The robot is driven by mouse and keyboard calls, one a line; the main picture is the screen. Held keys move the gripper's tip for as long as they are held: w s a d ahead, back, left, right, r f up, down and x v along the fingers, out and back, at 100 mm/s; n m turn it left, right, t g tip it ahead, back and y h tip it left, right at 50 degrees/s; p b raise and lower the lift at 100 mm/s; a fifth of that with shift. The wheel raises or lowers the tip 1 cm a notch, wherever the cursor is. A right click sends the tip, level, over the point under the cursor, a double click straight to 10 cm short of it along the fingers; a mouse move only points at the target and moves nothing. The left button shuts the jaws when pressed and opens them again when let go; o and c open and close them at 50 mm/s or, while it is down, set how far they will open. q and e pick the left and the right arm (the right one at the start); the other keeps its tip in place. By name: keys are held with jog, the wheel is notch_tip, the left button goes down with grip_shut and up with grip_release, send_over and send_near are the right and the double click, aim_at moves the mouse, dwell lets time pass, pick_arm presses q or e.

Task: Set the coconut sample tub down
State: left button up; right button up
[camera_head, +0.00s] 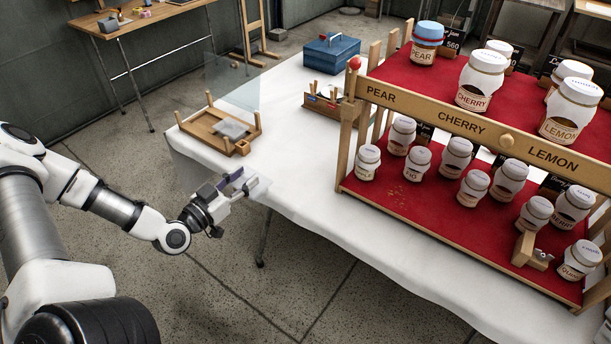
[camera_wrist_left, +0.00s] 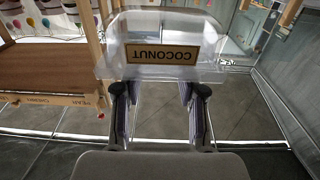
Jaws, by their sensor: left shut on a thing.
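The coconut sample tub (camera_wrist_left: 160,55) is a clear plastic tub with a brown label reading COCONUT, upside down in the left wrist view. My left gripper (camera_wrist_left: 160,95) is shut on it, a finger at either side. In the head view my left gripper (camera_head: 240,184) is at the left front edge of the white table, with the tub (camera_head: 258,187) faintly visible at its fingertips. I cannot tell whether the tub touches the cloth. My right gripper is not in view.
A wooden tray with corner posts (camera_head: 246,146), holding a greyish clear item (camera_head: 231,129), stands behind my left gripper. A clear pane (camera_head: 235,88) rises near it. A blue box (camera_head: 331,53) and a tiered jar rack (camera_head: 430,215) stand farther right. White cloth (camera_head: 290,165) between is bare.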

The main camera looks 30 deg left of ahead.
pick_arm(q)
jog(key=shift+w+f, duration=0.15)
jog(key=w+d+b, duration=0.1)
jog(key=w+b, duration=0.1)
jog(key=w, duration=0.3)
jog(key=w+d+f+b, duration=0.1)
jog(key=w+b, duration=0.2)
jog(key=w, duration=0.2)
jog(key=w+d+b, duration=0.2)
jog(key=w, duration=0.3)
jog(key=shift+f+b, duration=0.2)
jog(key=shift+b, duration=0.1)
notch_tip(320, 180, down, 3)
jog(key=shift+d+r, duration=0.1)
jog(key=shift+r, duration=0.05)
jog(key=shift+w+f, duration=0.1)
jog(key=shift+f, duration=0.1)
